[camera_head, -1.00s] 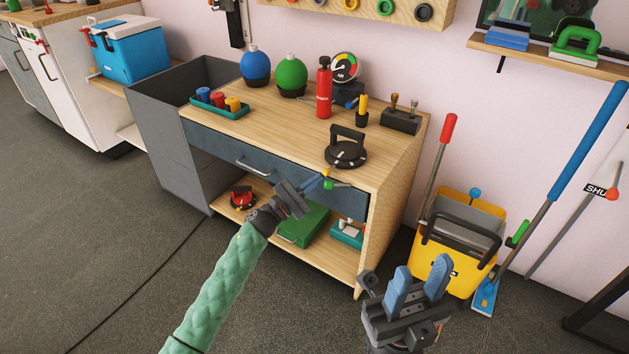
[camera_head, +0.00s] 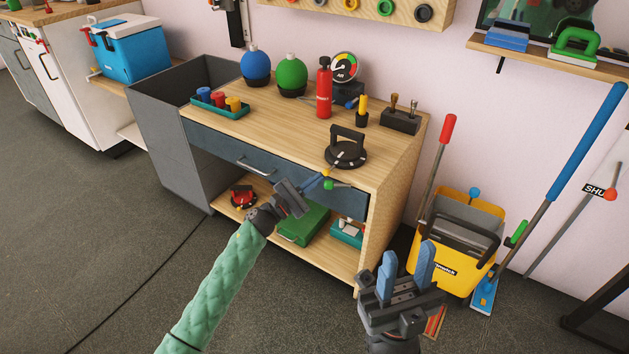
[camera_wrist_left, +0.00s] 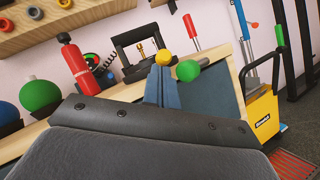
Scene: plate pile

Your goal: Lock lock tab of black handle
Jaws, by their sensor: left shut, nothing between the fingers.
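The black handle (camera_head: 346,137) is an arch on a round black base, standing upright on the right part of the wooden workbench top. It also shows in the left wrist view (camera_wrist_left: 125,40). Small pale marks show on the base, but I cannot make out the lock tab's position. My left gripper (camera_head: 318,180) is shut and empty in front of the bench edge, below and left of the handle, apart from it. Its blue fingertips also show in the left wrist view (camera_wrist_left: 161,85). My right gripper (camera_head: 407,258) is open and empty, low in front of the bench's right end.
A yellow knob (camera_wrist_left: 163,58) and a green knob (camera_wrist_left: 188,70) appear close to my left fingertips. A red cylinder (camera_head: 323,92), gauge (camera_head: 345,67) and tool block (camera_head: 400,121) stand behind the handle. A yellow bucket (camera_head: 450,259) stands right of the bench.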

